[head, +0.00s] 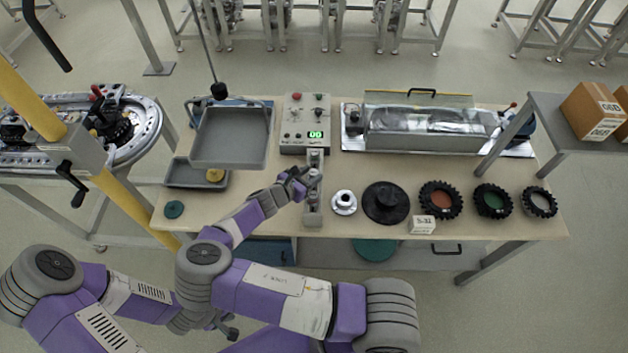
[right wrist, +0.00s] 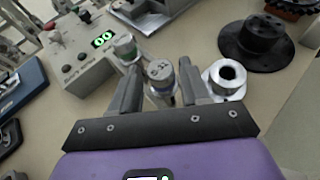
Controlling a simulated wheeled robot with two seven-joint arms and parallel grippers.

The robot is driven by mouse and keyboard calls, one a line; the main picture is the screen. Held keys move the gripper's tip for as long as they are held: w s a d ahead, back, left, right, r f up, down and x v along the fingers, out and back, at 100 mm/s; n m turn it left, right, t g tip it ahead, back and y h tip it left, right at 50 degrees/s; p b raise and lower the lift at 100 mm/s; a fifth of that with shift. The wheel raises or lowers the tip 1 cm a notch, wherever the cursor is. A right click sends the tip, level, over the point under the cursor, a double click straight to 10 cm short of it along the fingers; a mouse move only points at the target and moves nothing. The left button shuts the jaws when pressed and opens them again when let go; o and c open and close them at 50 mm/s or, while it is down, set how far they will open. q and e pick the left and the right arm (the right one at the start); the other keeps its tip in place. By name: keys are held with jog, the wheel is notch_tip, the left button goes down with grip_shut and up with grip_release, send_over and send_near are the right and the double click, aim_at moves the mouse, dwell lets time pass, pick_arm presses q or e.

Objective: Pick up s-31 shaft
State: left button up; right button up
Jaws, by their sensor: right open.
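My right gripper (head: 298,180) is over the narrow grey shaft rack (head: 313,216) in the head view. In the right wrist view its fingers (right wrist: 161,88) are open, one on each side of an upright metal shaft (right wrist: 160,76). The mark on that shaft's top looks like "31", and it has a bluish band. No clear grip on it shows. A second shaft (right wrist: 125,48) with a green band stands behind it. In the head view the shafts are small and partly hidden by the gripper. A dark part of my left arm (head: 228,331) shows low down; its jaws cannot be made out.
A control box (head: 304,112) with a green display stands behind the rack. A silver flanged ring (head: 344,203), a black hub (head: 386,203) and several black toothed rings (head: 440,200) lie to the right. A grey tray (head: 230,137) is raised at the left. A small label card (head: 422,225) stands at the front.

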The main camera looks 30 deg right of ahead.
jog(key=shift+c, duration=0.2)
grip_shut()
dwell(1.1)
